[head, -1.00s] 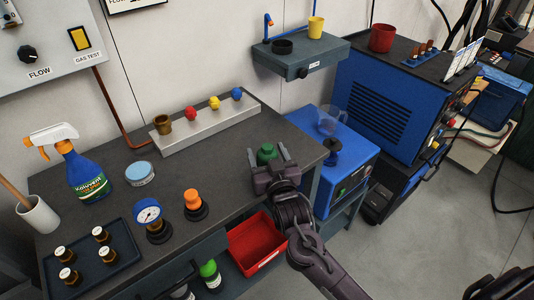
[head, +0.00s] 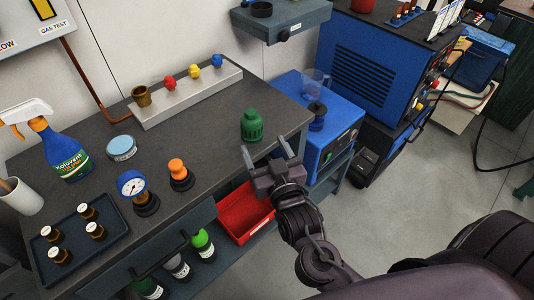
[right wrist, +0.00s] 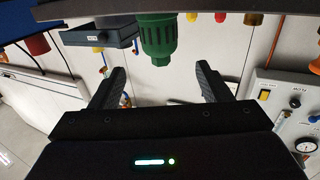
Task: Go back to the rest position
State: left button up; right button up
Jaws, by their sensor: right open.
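My right gripper (head: 267,161) is open and empty, just off the front right part of the dark workbench (head: 215,135). A green ribbed cap-like part (head: 252,126) stands upright on the bench, beyond the fingertips and apart from them. In the right wrist view the green part (right wrist: 157,40) shows ahead, between and past the two open fingers (right wrist: 160,85). My left gripper is not in view.
A red bin (head: 243,212) sits below the bench edge, close to my right arm. A gauge (head: 132,186), an orange-topped part (head: 179,172) and a bottle tray (head: 80,238) stand on the bench. A blue welder cabinet (head: 372,66) is behind right; open floor (head: 420,190) lies right.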

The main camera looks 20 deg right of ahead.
jog(key=shift+s, duration=0.6)
jog(key=shift+f, duration=0.1)
